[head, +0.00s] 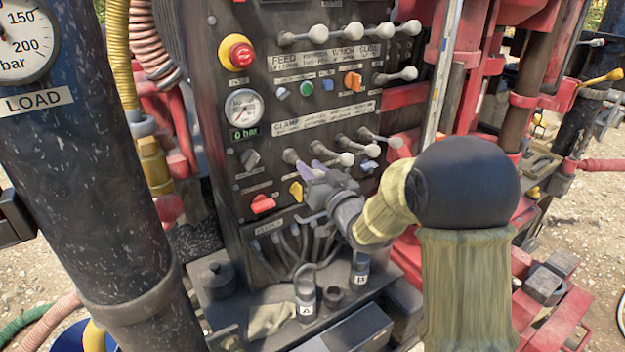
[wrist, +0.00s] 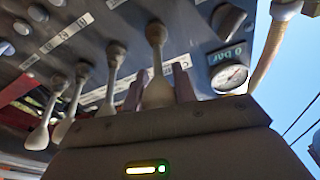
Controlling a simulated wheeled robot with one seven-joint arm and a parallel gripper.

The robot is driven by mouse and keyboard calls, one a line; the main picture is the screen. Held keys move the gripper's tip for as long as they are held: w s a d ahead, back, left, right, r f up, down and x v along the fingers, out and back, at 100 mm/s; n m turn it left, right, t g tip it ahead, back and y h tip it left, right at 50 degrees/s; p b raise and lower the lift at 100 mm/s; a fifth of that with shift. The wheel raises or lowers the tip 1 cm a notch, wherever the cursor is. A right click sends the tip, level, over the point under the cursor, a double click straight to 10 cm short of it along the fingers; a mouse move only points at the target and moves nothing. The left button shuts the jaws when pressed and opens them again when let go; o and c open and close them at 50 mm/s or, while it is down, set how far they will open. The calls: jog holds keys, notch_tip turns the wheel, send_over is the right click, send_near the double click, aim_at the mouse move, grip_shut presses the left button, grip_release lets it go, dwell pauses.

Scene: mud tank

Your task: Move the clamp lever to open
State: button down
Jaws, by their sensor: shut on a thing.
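The clamp lever is the leftmost lever of the lower row on the dark control panel, below the CLAMP label (head: 285,127). In the head view its dark base (head: 290,156) shows, and my gripper (head: 315,172) covers most of the rest. In the wrist view the clamp lever (wrist: 157,92) has a pale, rounded handle between my two fingers. My gripper (wrist: 160,86) is shut on this handle. The clamp gauge (head: 244,107) has a green display below it reading 0 bar.
Several similar levers (head: 346,159) stand close to the right of my gripper in the head view. A red knob (head: 262,203) and a yellow knob (head: 296,191) sit just below left. A red emergency button (head: 241,55) is higher up. Hoses (head: 290,245) hang below.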

notch_tip(320, 180, down, 3)
jog(key=t+y+b, duration=0.1)
jog(key=t+b, duration=0.2)
jog(key=b, duration=1)
jog(key=shift+f+y, duration=0.15)
jog(key=shift+y, duration=0.15)
jog(key=c, duration=1.1)
grip_release()
jog(key=shift+d+b, duration=0.1)
jog(key=shift+b, duration=0.2)
jog(key=b+v, duration=0.3)
jog(key=v, duration=1.4)
jog(key=shift+f+b, duration=0.2)
jog(key=shift+b, duration=0.2)
